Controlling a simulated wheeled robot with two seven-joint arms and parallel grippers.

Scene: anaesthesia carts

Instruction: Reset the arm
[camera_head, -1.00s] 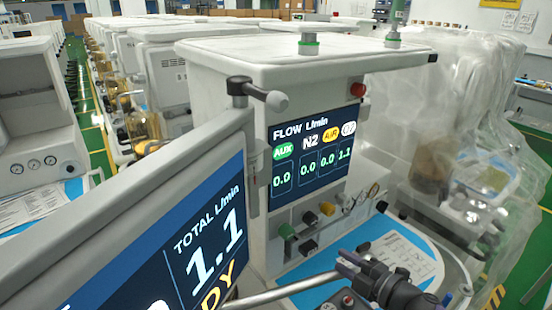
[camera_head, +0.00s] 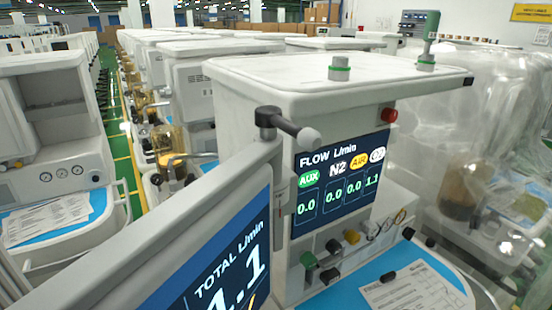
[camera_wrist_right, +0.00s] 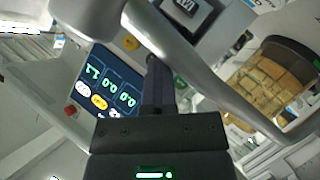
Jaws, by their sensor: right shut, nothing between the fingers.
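My right gripper (camera_wrist_right: 160,90) shows in the right wrist view, its dark fingers shut with nothing between them. It is out of the head view. My left gripper is in neither view. The anaesthesia cart (camera_head: 245,120) stands in the middle of the head view with its flow screen (camera_head: 335,186) lit. The flow screen also shows, turned over, in the right wrist view (camera_wrist_right: 105,85), left of my fingers. A tilted monitor (camera_head: 215,235) fills the lower left of the head view, showing a total flow reading.
A silver bent tube (camera_wrist_right: 215,75) crosses close to my right fingers; I cannot tell whether they touch. A canister with brown granules (camera_wrist_right: 268,82) is at the right. Blue worktop (camera_head: 345,298) carries papers. Other carts (camera_head: 45,110) and a plastic-covered machine (camera_head: 480,130) stand around.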

